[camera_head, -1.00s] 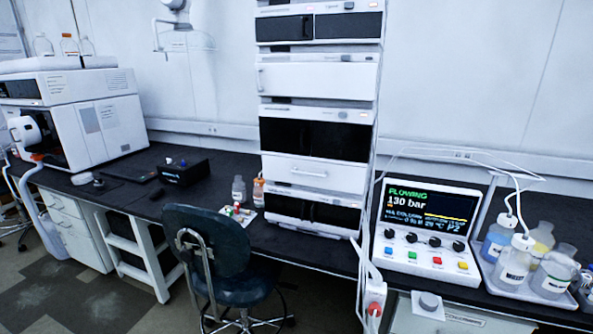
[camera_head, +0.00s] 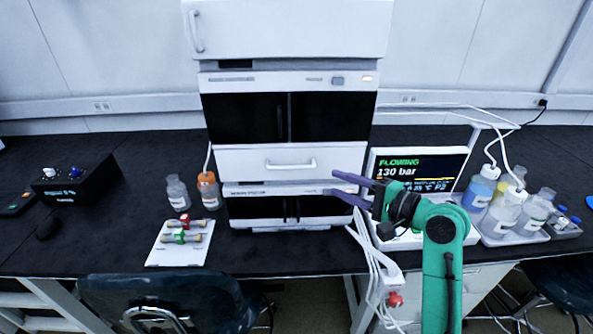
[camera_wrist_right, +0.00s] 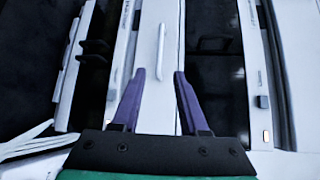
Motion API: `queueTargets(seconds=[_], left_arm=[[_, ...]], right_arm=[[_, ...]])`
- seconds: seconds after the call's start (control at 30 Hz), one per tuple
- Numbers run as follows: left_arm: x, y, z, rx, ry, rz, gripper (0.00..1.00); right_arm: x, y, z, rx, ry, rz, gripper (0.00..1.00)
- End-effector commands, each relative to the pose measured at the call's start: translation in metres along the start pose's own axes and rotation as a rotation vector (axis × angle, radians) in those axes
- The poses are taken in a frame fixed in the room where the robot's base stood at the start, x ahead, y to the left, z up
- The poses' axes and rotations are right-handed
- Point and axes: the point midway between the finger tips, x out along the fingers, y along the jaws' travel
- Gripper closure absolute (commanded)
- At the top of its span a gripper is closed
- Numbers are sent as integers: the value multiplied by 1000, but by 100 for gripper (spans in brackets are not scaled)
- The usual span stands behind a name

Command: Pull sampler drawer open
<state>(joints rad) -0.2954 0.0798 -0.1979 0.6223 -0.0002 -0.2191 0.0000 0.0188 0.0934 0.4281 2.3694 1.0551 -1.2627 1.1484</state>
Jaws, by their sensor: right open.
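The sampler drawer (camera_head: 240,163) is a white front panel in the middle of the instrument stack, between dark-fronted modules. It looks closed, flush with the stack. Its bar handle (camera_head: 291,164) is free, with nothing around it. My right gripper (camera_head: 335,182) is open and empty, in front of the drawer's right end, to the right of the handle in the head view. In the right wrist view the handle (camera_wrist_right: 161,50) lies beyond the fingertips, in line with the gap between the purple fingers (camera_wrist_right: 160,73). My left gripper is not in view.
A control unit with a screen (camera_head: 420,168) stands right of the stack, behind my right arm. Cables hang at the bench edge. Bottles (camera_head: 505,212) stand in a tray at right. A white plate (camera_head: 160,250) with fittings and two bottles are at left. A chair (camera_head: 160,300) stands in front.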

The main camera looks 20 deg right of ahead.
Motion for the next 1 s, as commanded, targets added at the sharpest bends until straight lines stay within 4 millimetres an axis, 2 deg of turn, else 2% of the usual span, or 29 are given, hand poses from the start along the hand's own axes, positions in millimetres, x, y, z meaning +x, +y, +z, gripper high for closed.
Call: queueTargets(seconds=[0.13, 0.23, 0.4, 0.53, 0.7, 0.93, 1.0], left_arm=[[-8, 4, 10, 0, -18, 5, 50], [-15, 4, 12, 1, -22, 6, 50], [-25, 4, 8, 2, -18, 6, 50], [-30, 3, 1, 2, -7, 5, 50], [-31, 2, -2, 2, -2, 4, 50], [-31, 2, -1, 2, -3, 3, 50], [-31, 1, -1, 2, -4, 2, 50]], right_arm=[[24, -2, 1, 7, -4, -1, 56], [51, -3, 1, 7, -4, -1, 56], [97, -2, 1, 5, -3, 1, 56], [126, -1, 1, 4, -2, 2, 56], [142, 1, 0, 1, -1, 2, 56], [143, 2, 0, 1, 0, 3, 56], [143, 2, 0, 1, 0, 3, 83]])
